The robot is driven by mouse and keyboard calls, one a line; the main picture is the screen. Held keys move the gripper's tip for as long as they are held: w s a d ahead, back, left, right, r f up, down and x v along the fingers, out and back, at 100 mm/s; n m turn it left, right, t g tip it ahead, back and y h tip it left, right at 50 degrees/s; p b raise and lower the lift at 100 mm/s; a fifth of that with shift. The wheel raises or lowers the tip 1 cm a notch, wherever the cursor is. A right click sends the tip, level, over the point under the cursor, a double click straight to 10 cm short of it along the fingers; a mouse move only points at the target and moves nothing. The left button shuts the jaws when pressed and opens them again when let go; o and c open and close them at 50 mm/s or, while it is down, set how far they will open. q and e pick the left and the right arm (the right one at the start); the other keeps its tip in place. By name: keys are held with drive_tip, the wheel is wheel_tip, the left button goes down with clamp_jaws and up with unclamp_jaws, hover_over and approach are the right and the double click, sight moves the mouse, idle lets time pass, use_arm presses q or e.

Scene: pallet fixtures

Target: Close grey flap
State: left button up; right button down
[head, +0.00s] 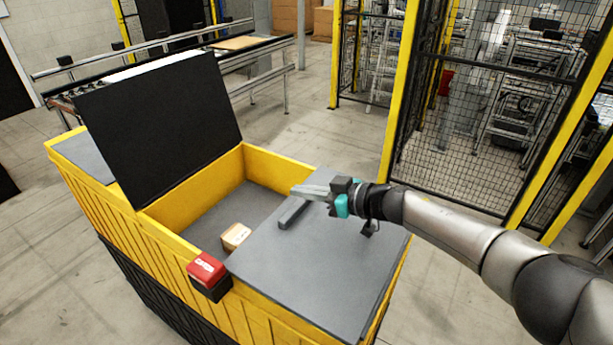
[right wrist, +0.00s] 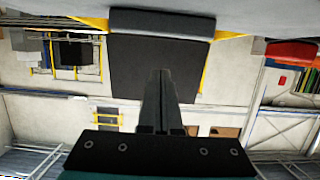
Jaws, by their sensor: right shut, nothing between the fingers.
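A grey flap (head: 325,260) lies about flat over the right part of a yellow container (head: 173,241). A raised grey bar (head: 294,213) runs near its inner edge; it also shows at the top of the right wrist view (right wrist: 160,22). A dark flap (head: 165,125) stands up, tilted, on the container's left part. My right gripper (head: 297,191) is shut and empty, just above the grey flap near the bar's far end. I cannot tell whether it touches. Its closed fingers (right wrist: 160,95) point toward the dark flap in the right wrist view. My left gripper is not in view.
A small tan box (head: 235,236) lies inside the container's open middle. A red and black block (head: 207,272) sits on the near rim. Yellow-posted mesh fencing (head: 455,140) stands behind at right, and a conveyor (head: 250,50) behind at left.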

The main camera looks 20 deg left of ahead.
sight(300, 216)
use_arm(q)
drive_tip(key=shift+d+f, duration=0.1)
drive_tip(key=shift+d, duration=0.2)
use_arm(e)
drive_tip(key=shift+w+a+f+h, duration=0.15)
drive_tip(key=shift+f+h, duration=0.1)
drive_tip(key=shift+f, duration=0.25)
drive_tip(key=shift+s+a+f+h, duration=0.1)
drive_tip(key=shift+a+f+h, duration=0.1)
drive_tip(key=shift+f, duration=0.35)
drive_tip(key=shift+w+a+f+h, duration=0.1)
drive_tip(key=shift+f+h, duration=0.15)
drive_tip(key=shift+f, duration=0.25)
